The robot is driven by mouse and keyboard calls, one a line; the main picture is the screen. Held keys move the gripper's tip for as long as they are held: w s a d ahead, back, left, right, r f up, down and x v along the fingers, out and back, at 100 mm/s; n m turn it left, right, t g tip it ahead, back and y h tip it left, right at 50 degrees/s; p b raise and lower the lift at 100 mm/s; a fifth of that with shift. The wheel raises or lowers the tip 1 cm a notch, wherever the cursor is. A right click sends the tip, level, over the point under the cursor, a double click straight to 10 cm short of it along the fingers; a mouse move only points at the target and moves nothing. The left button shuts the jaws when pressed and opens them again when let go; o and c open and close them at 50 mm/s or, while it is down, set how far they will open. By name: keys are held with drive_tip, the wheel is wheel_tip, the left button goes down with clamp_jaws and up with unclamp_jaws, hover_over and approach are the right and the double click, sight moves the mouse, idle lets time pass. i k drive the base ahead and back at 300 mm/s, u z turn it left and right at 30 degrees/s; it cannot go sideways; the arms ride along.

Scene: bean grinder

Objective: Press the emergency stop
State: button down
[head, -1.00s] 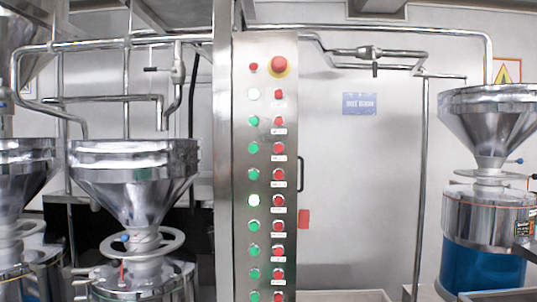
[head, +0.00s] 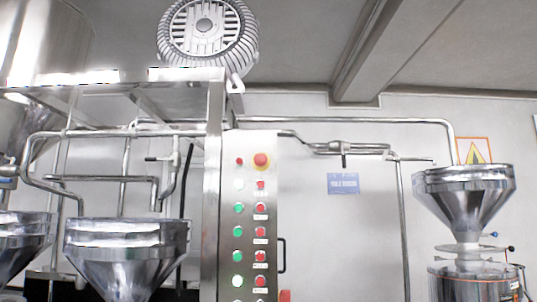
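The emergency stop (head: 261,160) is a large red mushroom button on a yellow ring. It sits at the top right of a tall steel control panel (head: 249,222), near the middle of the head view. A small red button or light (head: 239,161) is just left of it. Below are a column of green and white buttons and a column of red buttons with labels. My gripper is not in view, and nothing covers the emergency stop.
Steel hopper grinders stand at left (head: 127,240) and right (head: 464,195). A motor (head: 208,32) sits on the frame above the panel. Pipes run along the wall (head: 345,240). A blue sign (head: 343,184) and a yellow warning sign (head: 474,150) hang there.

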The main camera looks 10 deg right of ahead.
sight(260, 159)
drive_tip(key=k, duration=0.15)
drive_tip(key=u, duration=2.75)
drive_tip(key=k, duration=1.05)
drive_tip(key=z, duration=0.95)
drive_tip(key=i, duration=1)
drive_tip(key=z, duration=0.05)
